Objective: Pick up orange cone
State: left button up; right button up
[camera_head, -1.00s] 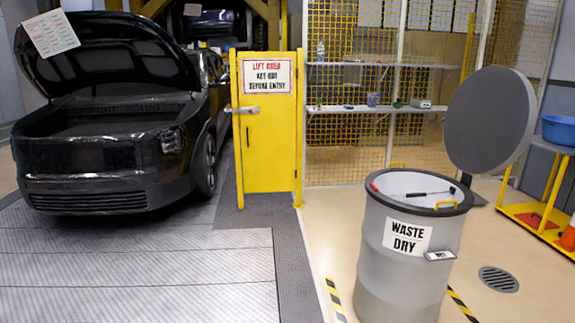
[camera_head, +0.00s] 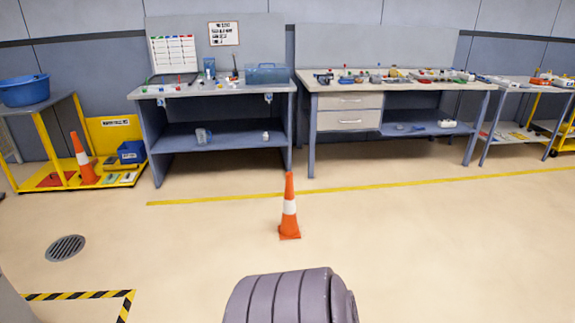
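An orange cone (camera_head: 289,208) with a white band stands upright on the open floor, a little right of the picture's middle. A second orange cone (camera_head: 83,160) with a white band stands on the lower shelf of the yellow cart at the left. Neither of my grippers shows in the head view, and nothing is seen holding either cone.
Two workbenches (camera_head: 219,92) (camera_head: 392,86) with tools stand along the back wall. A yellow cart (camera_head: 55,118) carries a blue basin (camera_head: 25,90). A grey ribbed rounded object (camera_head: 290,297) is at the bottom. A floor drain (camera_head: 66,248) lies left. Floor around the near cone is clear.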

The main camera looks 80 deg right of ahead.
aim_at(289, 229)
jog(key=z, duration=2.75)
jog(key=i+l, duration=0.15)
jog(key=i, duration=0.3)
jog(key=i+l, duration=0.15)
jog(key=i, duration=0.3)
jog(key=i+l+u, duration=0.1)
jog(key=i, duration=0.35)
